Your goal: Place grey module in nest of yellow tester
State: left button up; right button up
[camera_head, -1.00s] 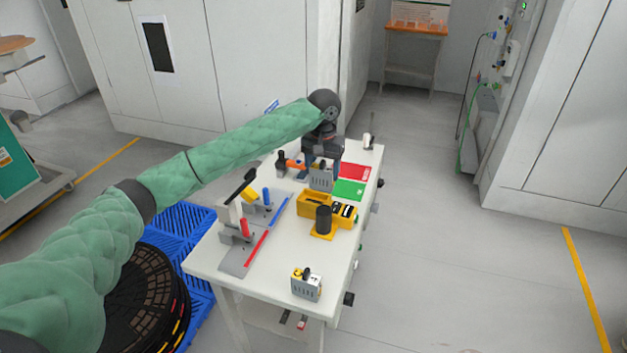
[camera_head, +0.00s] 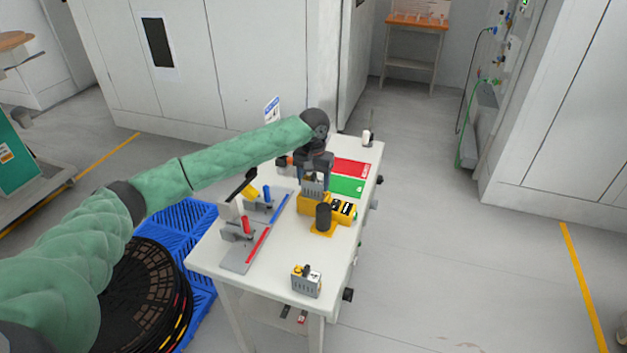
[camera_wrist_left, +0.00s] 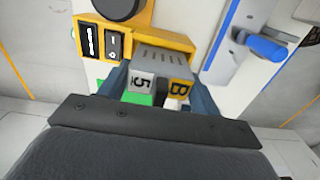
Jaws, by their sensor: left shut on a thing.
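My left gripper (camera_head: 315,172) is shut on a grey module (camera_head: 314,189) with a slotted face. The wrist view shows the module (camera_wrist_left: 160,58) between the two fingers, with a "5" on a white patch and a "B" on a yellow patch. The yellow tester (camera_head: 341,209) has black switches and a black cylinder at its front. The module is at the tester's nest, at the left part of the yellow body (camera_wrist_left: 143,41). I cannot tell whether it touches the nest floor. My right gripper is out of view.
A second grey module (camera_head: 306,283) stands near the table's front edge. Fixtures with red (camera_head: 246,226) and blue handles (camera_head: 268,193) stand left of the tester. Red (camera_head: 352,167) and green (camera_head: 347,186) mats lie behind it.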

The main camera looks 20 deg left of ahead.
pick_arm(q)
jog(key=shift+f, duration=0.1)
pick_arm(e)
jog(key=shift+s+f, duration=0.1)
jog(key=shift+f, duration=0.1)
pick_arm(q)
jog(key=o, duration=1.1)
jog(key=shift+c, duration=0.2)
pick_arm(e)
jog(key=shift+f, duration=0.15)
pick_arm(q)
notch_tip(320, 180, up, 11)
jog(key=b, duration=0.3)
jog(key=shift+f, duration=0.1)
jog(key=shift+r, duration=0.7)
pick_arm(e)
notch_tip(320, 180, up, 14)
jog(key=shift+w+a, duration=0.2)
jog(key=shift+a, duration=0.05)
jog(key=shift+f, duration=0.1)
